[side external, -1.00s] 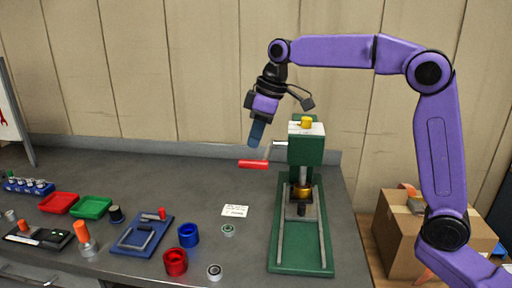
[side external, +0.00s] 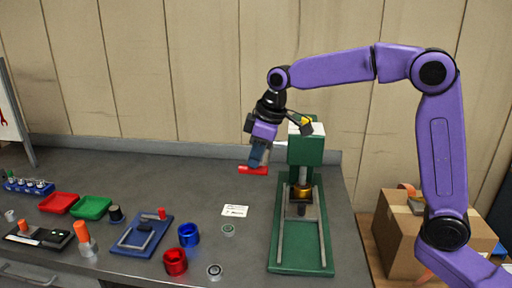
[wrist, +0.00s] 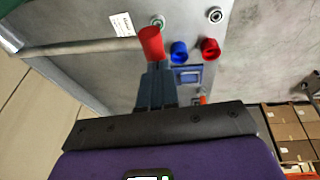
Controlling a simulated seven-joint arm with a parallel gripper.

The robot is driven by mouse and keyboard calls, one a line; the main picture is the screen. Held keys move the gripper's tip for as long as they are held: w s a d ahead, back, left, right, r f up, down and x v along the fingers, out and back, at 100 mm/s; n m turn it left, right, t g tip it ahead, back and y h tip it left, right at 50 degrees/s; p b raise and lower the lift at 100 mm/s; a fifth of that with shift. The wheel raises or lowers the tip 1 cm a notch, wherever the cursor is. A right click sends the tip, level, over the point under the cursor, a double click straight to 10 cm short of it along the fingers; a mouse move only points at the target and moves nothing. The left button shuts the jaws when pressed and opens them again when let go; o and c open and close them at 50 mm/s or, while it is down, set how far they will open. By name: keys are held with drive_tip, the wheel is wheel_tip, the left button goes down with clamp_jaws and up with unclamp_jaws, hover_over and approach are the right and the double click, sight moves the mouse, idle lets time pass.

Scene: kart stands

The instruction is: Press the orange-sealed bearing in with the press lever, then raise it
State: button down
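The green press (side external: 306,150) stands at the right of the bench. Its lever ends in a red handle (side external: 254,170), also in the wrist view (wrist: 151,42). My gripper (side external: 257,163) is at the handle from above, with its fingertips against or very near it. The fingers look closed together in the wrist view (wrist: 157,85), and the handle shows at their tips rather than clearly between them. A brass-coloured part (side external: 302,192) sits under the ram on the press. I cannot make out an orange seal there.
Two loose bearings (side external: 228,230) (side external: 214,272) lie left of the press. A blue cup (side external: 188,235), a red cup (side external: 175,262), a blue tray (side external: 142,236) and a white label card (side external: 235,210) are nearby. Red and green bins (side external: 91,208) stand farther left.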

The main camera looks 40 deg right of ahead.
drive_tip(key=shift+s+a+f, duration=0.15)
drive_tip(key=shift+s+f, duration=0.05)
drive_tip(key=shift+f, duration=0.6)
drive_tip(key=a+v, duration=0.2)
drive_tip(key=v, duration=1.2)
drive_tip(key=shift+w+d+r, duration=0.15)
drive_tip(key=shift+d+r, duration=0.05)
drive_tip(key=shift+d, duration=0.15)
